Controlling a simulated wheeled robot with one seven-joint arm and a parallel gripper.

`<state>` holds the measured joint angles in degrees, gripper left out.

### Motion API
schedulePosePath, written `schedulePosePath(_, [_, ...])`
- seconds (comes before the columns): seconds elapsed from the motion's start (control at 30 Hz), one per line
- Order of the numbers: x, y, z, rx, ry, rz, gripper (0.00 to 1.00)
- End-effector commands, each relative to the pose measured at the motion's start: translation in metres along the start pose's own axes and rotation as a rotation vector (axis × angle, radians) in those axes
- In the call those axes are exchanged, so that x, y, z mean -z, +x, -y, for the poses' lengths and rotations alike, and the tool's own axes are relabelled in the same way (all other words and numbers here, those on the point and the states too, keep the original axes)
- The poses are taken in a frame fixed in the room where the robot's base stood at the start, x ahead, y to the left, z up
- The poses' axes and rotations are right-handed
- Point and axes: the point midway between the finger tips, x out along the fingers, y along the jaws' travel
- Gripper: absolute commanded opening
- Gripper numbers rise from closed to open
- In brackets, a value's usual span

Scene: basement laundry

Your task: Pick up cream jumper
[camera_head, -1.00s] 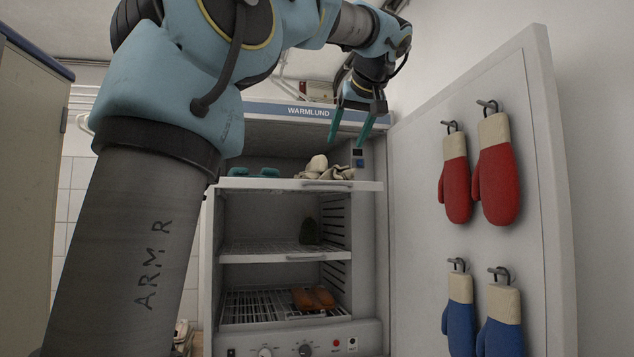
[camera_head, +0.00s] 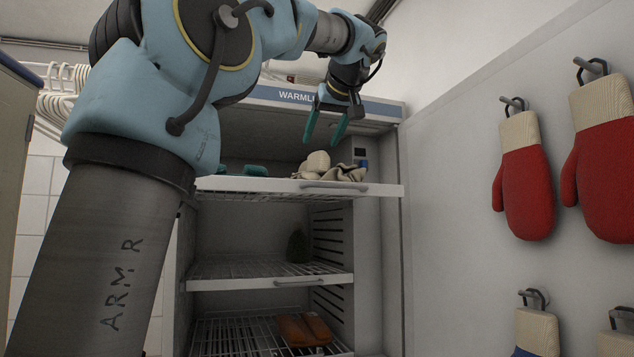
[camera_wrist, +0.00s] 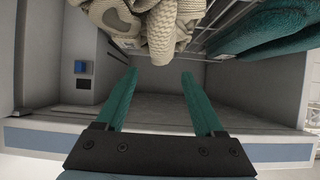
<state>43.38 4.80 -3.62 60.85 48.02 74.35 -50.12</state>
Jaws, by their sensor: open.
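The cream jumper (camera_head: 318,163) lies in a crumpled heap on the top rack of the open drying cabinet, near the right side. In the wrist view it shows as cream knit cloth (camera_wrist: 160,25) at the top edge, beyond my fingertips and partly cut off. My gripper (camera_head: 326,138) has teal fingers, spread apart and empty. In the head view it hangs at the cabinet's top opening, in front of and above the jumper. In the wrist view the fingers (camera_wrist: 160,75) point toward the cloth, with a gap between them.
A teal item (camera_head: 243,170) lies left on the top rack (camera_head: 240,186); it also shows in the wrist view (camera_wrist: 265,35). A dark green item (camera_head: 297,245) and brown items (camera_head: 304,329) lie on lower racks. Red mittens (camera_head: 527,180) hang on the open door (camera_head: 450,200) at right.

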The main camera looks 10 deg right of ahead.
Motion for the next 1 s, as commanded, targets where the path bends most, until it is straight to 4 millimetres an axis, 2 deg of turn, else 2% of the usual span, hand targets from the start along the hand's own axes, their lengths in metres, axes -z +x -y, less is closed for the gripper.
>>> schedulePosePath(0.1, [0.0, 0.019, 0.0, 0.003, 0.001, 0.002, 0.7])
schedulePosePath(0.37, [0.001, 0.039, 0.001, 0.002, -0.001, 0.002, 0.7])
schedulePosePath(0.63, [-0.001, 0.076, 0.001, 0.003, 0.001, 0.002, 0.7])
schedulePosePath(0.77, [-0.001, 0.084, 0.001, 0.001, 0.0, 0.001, 0.7])
schedulePosePath(0.97, [-0.002, 0.084, 0.001, 0.0, 0.0, 0.0, 0.7])
schedulePosePath(1.0, [-0.002, 0.084, 0.001, 0.0, 0.0, 0.0, 0.66])
